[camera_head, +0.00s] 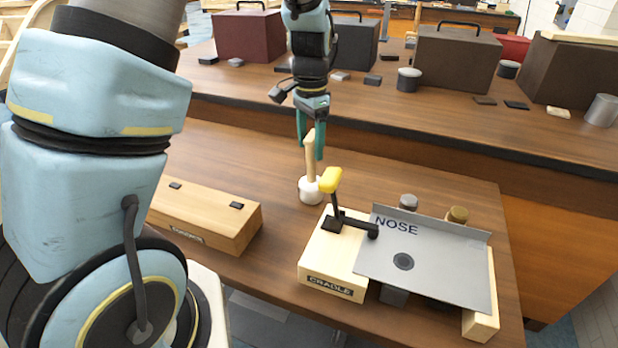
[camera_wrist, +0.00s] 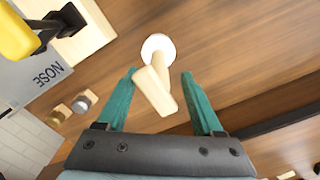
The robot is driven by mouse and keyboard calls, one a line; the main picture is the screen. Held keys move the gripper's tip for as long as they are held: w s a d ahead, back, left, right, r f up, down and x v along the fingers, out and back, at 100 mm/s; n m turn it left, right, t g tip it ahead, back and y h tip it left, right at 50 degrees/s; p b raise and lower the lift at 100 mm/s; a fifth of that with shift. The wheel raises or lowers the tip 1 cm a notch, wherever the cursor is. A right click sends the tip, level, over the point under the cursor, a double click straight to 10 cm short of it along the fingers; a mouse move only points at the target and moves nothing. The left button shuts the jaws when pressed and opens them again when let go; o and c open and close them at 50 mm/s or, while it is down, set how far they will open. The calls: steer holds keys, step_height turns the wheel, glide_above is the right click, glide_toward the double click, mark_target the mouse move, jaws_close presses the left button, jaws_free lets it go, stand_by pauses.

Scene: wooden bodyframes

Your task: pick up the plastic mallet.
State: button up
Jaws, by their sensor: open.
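The plastic mallet (camera_head: 311,190) stands on its white head on the wooden table, with its pale handle pointing up. My gripper (camera_head: 311,148) comes down from above with its two teal fingers open around the upper handle. In the wrist view, the mallet's handle (camera_wrist: 158,90) rises toward the camera between the open fingertips (camera_wrist: 159,72), with a visible gap to each finger. The white head (camera_wrist: 158,45) lies beyond the tips.
A cradle block (camera_head: 325,262) with a yellow-handled black clamp (camera_head: 330,180) stands close right of the mallet, holding a grey NOSE plate (camera_head: 440,265). A wooden box (camera_head: 205,215) lies to the left. A back bench carries several toolboxes (camera_head: 455,60).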

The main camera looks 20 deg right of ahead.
mark_target(311, 164)
steer(key=shift+s+d+f+p, duration=0.1)
steer(key=shift+f+p, duration=0.5)
steer(key=shift+f, duration=0.95)
steer(key=shift+s+f+p, duration=0.1)
steer(key=shift+f+p, duration=0.45)
steer(key=shift+f, duration=1)
jaws_close()
